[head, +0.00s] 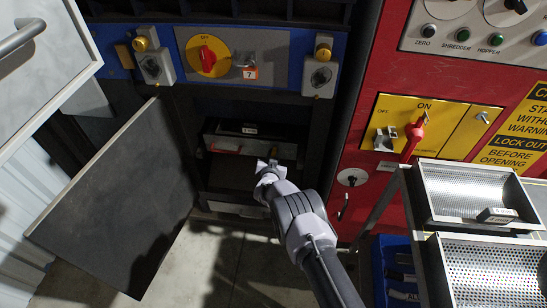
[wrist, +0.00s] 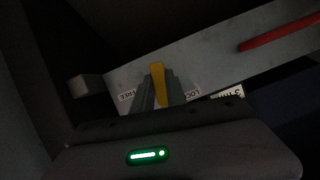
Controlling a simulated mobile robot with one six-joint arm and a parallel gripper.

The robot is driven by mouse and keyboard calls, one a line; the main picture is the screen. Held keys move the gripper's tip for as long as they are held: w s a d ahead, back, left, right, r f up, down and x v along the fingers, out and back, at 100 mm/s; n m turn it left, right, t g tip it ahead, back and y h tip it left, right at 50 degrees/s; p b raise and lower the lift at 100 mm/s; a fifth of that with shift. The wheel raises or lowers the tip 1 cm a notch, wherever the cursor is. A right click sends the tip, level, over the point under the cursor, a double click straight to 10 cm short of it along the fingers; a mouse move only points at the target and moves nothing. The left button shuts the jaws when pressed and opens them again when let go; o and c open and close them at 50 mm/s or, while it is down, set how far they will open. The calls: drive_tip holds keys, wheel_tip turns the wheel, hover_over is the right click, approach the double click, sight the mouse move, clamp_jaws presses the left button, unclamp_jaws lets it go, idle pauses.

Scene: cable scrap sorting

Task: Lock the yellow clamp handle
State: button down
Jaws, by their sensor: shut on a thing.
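The yellow clamp handle (wrist: 157,69) stands upright between my gripper's two fingers in the wrist view. My gripper (wrist: 156,88) is shut on it. In the head view my gripper (head: 267,166) reaches into the dark cabinet opening, and I cannot make out the handle there.
A grey bar (wrist: 270,35) with a red strip (wrist: 280,32) runs behind the handle. In the head view an open dark door (head: 120,200) stands left of the opening. Perforated trays (head: 490,268) stand at right, with a blue bin (head: 382,272) below. The red cabinet (head: 365,90) bounds the right.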

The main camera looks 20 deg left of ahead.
drive_tip(key=shift+a+n+h, duration=0.1)
drive_tip(key=shift+n+h, duration=0.4)
drive_tip(key=shift+n, duration=0.2)
drive_tip(key=c, duration=1.3)
unclamp_jaws()
drive_tip(key=shift+c, duration=0.2)
drive_tip(key=p+v, duration=1)
drive_tip(key=v, duration=0.7)
drive_tip(key=shift+s+p, duration=0.3)
